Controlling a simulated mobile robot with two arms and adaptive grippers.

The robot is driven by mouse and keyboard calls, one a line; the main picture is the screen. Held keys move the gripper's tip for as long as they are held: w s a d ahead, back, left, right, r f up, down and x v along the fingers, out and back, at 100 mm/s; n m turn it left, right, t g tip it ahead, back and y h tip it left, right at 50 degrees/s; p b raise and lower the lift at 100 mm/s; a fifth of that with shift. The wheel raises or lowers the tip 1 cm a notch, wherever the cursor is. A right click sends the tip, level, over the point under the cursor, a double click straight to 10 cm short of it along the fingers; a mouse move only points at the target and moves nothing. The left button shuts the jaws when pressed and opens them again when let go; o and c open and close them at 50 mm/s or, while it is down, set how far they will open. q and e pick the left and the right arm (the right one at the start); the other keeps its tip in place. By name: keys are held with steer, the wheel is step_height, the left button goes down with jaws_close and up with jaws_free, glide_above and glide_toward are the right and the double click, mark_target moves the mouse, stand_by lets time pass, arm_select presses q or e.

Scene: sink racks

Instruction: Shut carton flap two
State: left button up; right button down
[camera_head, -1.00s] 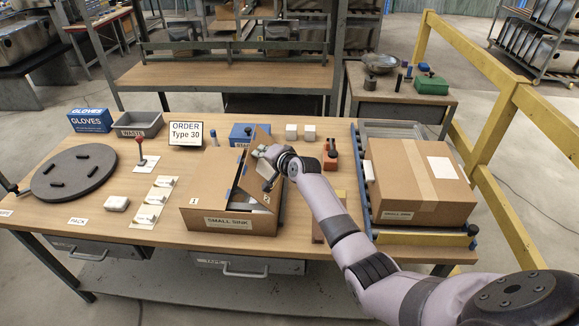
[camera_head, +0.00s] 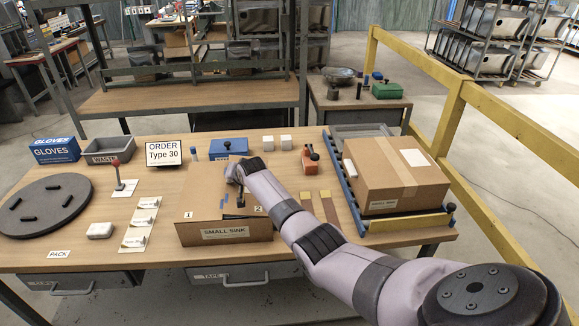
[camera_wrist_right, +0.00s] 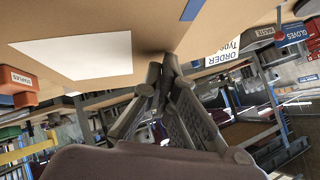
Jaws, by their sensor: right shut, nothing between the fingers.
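The small sink carton (camera_head: 223,232) stands on the bench, with a label on its front and the marks 1 and 2 near its front top edge. Carton flap two (camera_head: 257,208), on the right, lies low across the top, partly hidden by my right arm; I cannot tell whether it is fully flat. My right gripper (camera_head: 236,172) is shut and empty at the far part of the carton top. In the wrist view its fingers (camera_wrist_right: 163,75) are against or very near cardboard with a white patch (camera_wrist_right: 80,55). My left gripper is not in view.
A taped carton (camera_head: 390,175) sits on the roller rack at right.

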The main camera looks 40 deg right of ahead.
steer(key=shift+w+a+f+b, duration=0.1)
steer(key=shift+w+f+b, duration=0.1)
steer(key=shift+f+b, duration=0.4)
steer(key=shift+a+f, duration=0.1)
steer(key=shift+f, duration=0.15)
steer(key=shift+r+p, duration=1.25)
step_height(320, 180, up, 4)
steer(key=p, duration=0.3)
steer(key=shift+w, duration=0.1)
steer(key=shift+s+a+r, duration=0.25)
steer(key=shift+s+a, duration=0.1)
steer(key=shift+s, duration=0.15)
steer(key=shift+s+a+r, duration=0.25)
steer(key=shift+s+a, duration=0.05)
steer(key=shift+s, duration=0.15)
steer(key=s+a+r, duration=0.2)
steer(key=s+r, duration=0.2)
steer(key=r, duration=0.1)
steer(key=shift+a+b, duration=0.35)
steer(key=shift+b, duration=0.1)
